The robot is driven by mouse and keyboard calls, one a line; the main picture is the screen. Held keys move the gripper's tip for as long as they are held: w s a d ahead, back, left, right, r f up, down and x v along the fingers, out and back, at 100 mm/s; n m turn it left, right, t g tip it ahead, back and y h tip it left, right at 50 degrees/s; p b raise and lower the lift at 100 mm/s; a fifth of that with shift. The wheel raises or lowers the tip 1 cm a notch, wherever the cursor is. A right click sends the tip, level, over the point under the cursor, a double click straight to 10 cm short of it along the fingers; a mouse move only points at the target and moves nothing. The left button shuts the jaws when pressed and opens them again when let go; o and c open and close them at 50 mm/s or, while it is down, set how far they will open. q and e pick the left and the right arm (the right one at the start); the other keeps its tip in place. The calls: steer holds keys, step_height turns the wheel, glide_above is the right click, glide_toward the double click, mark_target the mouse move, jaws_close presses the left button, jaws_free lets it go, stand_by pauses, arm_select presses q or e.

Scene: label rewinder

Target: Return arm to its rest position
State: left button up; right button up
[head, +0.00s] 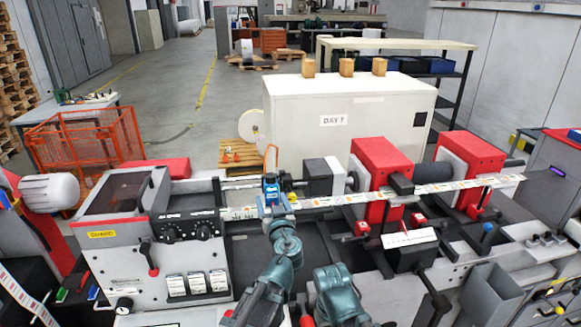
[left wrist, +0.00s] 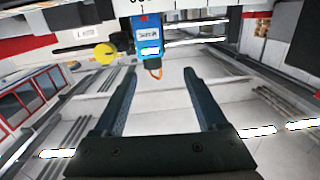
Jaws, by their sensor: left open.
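My left arm (head: 284,245) reaches forward from the lower middle of the head view to the label rewinder. Its gripper (left wrist: 160,72) is open in the left wrist view, with nothing between the two dark fingers. A blue sensor unit (left wrist: 147,35) with a small lit display and an orange cable lies just beyond the fingertips, apart from them. The same blue unit (head: 271,185) shows in the head view above the label strip. My right arm (head: 338,295) is folded low at the bottom middle; its fingers do not show.
The printed label strip (head: 450,187) runs across the rewinder. Red housings (head: 381,170) stand right of my left arm, and the grey control box (head: 150,250) with knobs and a lever stands left. A white cabinet (head: 375,105) stands behind. Open floor lies farther back.

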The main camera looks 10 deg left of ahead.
arm_select(q)
steer(key=s+a+f+g+b, duration=0.1)
steer(key=s+f+g+b, duration=0.3)
steer(key=f, duration=0.6)
steer(key=s+a+f+g+b, duration=0.1)
steer(key=s+f+g+b, duration=0.1)
steer(key=s+f+g, duration=0.6)
steer(key=s+d+f+m+g+h+b, duration=0.2)
steer(key=s+d+f+m, duration=0.1)
steer(key=s+f, duration=0.4)
steer(key=s+d+f+m+g+h+b, duration=0.2)
steer(key=s+d+f+m+b, duration=0.1)
steer(key=s+d+f, duration=0.3)
step_height(320, 180, down, 2)
steer(key=s+m, duration=0.1)
steer(key=s, duration=0.1)
steer(key=shift+s+g+h, duration=0.3)
steer(key=shift+g, duration=0.1)
